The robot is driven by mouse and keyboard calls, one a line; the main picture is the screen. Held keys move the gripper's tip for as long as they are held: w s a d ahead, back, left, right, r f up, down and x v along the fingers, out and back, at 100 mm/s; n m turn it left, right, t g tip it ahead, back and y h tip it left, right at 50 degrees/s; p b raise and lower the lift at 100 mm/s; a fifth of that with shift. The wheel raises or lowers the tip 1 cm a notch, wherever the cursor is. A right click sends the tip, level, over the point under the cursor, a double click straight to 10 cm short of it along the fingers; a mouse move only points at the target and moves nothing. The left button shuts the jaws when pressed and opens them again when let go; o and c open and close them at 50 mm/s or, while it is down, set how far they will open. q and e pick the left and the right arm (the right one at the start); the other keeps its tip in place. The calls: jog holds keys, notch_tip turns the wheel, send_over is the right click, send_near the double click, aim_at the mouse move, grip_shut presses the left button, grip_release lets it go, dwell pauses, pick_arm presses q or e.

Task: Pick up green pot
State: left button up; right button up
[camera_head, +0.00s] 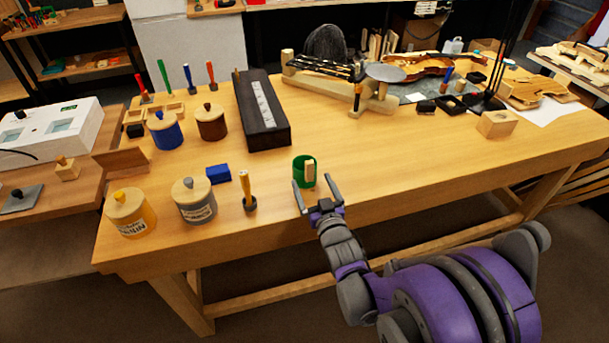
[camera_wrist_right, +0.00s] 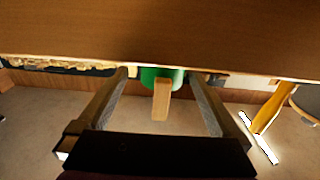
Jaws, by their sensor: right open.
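The green pot (camera_head: 298,169) stands upright near the front edge of the wooden bench, with a pale wooden handle (camera_head: 310,170) on its near side. My right gripper (camera_head: 315,187) is open in front of the pot, its fingers pointing at it. In the right wrist view the green pot (camera_wrist_right: 149,76) shows between the tips of the open right gripper (camera_wrist_right: 160,78), with its wooden handle (camera_wrist_right: 161,100) pointing toward the palm. I cannot tell whether the fingers touch the pot. My left gripper is not in view.
Left of the pot are a wooden-handled tool (camera_head: 246,190), a blue block (camera_head: 218,174) and several lidded jars, among them a grey one (camera_head: 195,208). A long black case (camera_head: 262,112) lies behind. The bench (camera_head: 400,165) right of the pot is clear.

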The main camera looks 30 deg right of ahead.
jog(key=x, duration=0.5)
jog(key=shift+w+a+r, duration=0.2)
jog(key=shift+w+r, duration=0.05)
jog(key=shift+r, duration=0.1)
jog(key=c, duration=1.2)
jog(key=shift+r, duration=0.1)
